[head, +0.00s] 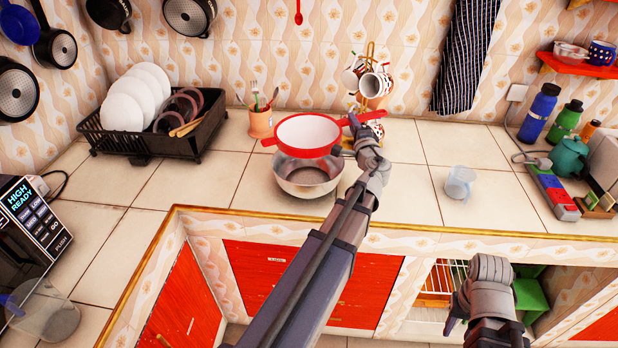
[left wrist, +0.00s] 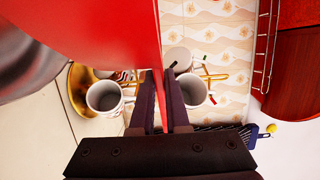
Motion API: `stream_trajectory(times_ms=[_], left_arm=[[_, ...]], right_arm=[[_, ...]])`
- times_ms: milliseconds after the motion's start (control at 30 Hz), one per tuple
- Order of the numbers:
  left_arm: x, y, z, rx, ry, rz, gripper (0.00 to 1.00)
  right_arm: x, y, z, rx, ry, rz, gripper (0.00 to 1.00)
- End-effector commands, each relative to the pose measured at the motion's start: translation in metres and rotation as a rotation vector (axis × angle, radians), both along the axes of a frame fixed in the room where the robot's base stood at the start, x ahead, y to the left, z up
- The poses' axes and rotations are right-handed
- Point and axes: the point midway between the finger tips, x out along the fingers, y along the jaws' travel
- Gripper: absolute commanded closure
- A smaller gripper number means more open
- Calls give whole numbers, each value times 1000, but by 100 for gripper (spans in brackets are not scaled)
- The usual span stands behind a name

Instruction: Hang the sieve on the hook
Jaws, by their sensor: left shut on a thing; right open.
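The sieve (head: 307,131) has a red rim, a pale bowl and a red handle. It is held over a steel bowl (head: 305,181) on the counter; I cannot tell whether they touch. My left gripper (head: 353,124) is shut on its handle at the right. In the left wrist view the red sieve (left wrist: 85,30) fills the upper left, and its handle runs between the fingers (left wrist: 162,90). A small red hook-like piece (head: 298,12) shows on the wall at the top edge. My right gripper (head: 461,311) is open and empty, low in front of the cabinets.
A mug rack with several mugs (head: 374,84) stands close behind my left gripper. A utensil cup (head: 260,122) and a dish rack (head: 150,142) are to the left. Pans hang at upper left. A clear cup (head: 460,183) stands at right, with free counter around it.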

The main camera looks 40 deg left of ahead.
Motion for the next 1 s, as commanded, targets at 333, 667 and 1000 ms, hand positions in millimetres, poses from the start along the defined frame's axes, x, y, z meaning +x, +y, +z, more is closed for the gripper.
stream_trajectory(times_ms=[333,667,1000], left_arm=[[0,0,-11,1,1,0,100],[0,0,-51,1,1,0,100],[0,0,-64,1,1,0,100]], right_arm=[[0,0,-11,0,0,0,57],[0,0,-51,0,0,0,57],[0,0,-64,0,0,0,57]])
